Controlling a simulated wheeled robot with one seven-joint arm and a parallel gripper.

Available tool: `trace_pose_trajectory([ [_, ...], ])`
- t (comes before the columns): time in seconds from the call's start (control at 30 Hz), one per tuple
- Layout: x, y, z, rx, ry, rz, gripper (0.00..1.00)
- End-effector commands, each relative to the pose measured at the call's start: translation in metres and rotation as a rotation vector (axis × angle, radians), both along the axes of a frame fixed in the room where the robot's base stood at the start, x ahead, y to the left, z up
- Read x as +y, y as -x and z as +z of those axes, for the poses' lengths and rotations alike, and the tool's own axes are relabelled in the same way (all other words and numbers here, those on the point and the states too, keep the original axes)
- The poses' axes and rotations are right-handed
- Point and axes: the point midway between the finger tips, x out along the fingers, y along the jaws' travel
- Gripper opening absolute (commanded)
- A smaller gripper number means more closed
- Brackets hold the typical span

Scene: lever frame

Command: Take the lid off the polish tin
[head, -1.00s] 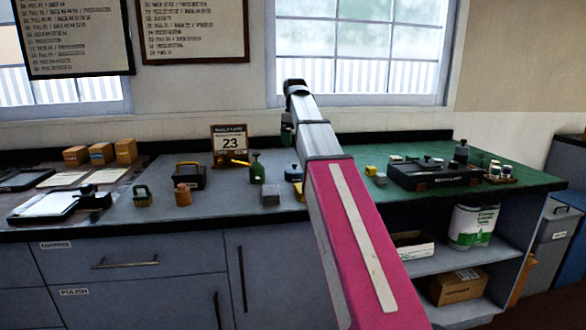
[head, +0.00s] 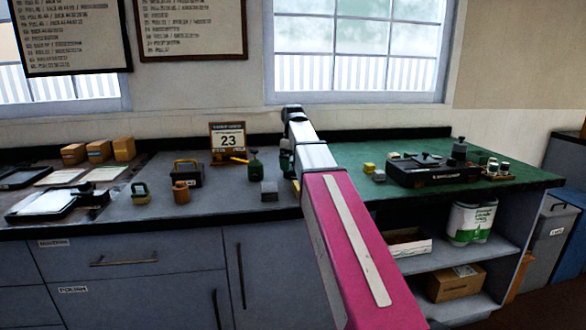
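I cannot pick out the polish tin or its lid for certain; the objects on the counter are small. A drawer (head: 130,306) at lower left carries a label that looks like "POLISH" and is shut. My pink and grey arm reaches up across the middle. My gripper (head: 287,165) hangs below the wrist over the counter, near a green bottle-like item (head: 256,166). It is small and partly hidden by my arm, so its fingers and anything between them cannot be made out.
On the grey counter (head: 110,222) stand a brown pot (head: 181,191), a dark box with a yellow handle (head: 188,173), a grey block (head: 269,191) and a calendar (head: 228,140). A green mat (head: 520,179) at right bears a black device (head: 432,172). Open shelves lie below it.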

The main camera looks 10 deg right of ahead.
Motion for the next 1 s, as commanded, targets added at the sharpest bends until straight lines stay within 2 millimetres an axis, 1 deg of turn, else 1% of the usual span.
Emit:
trace_pose_trajectory([
  [0.17,0.0,0.0,0.0,0.0,0.0,0.0,0.95],
  [0.27,0.0,0.0,0.0,0.0,0.0,0.0,0.66],
  [0.3,0.0,0.0,0.0,0.0,0.0,0.0,0.53],
  [0.33,0.0,0.0,0.0,0.0,0.0,0.0,0.44],
  [0.37,0.0,0.0,0.0,0.0,0.0,0.0,0.41],
  [0.43,0.0,0.0,0.0,0.0,0.0,0.0,0.39],
  [0.83,0.001,-0.001,0.001,0.001,0.0,0.001,0.38],
  [0.87,0.001,-0.003,0.003,0.001,0.0,0.0,0.33],
  [0.9,0.002,-0.005,0.006,0.001,0.0,0.0,0.2],
  [0.93,0.003,-0.007,0.009,0.001,0.0,0.0,0.0],
  [1.0,0.006,-0.012,0.017,0.001,0.0,0.0,0.0],
])
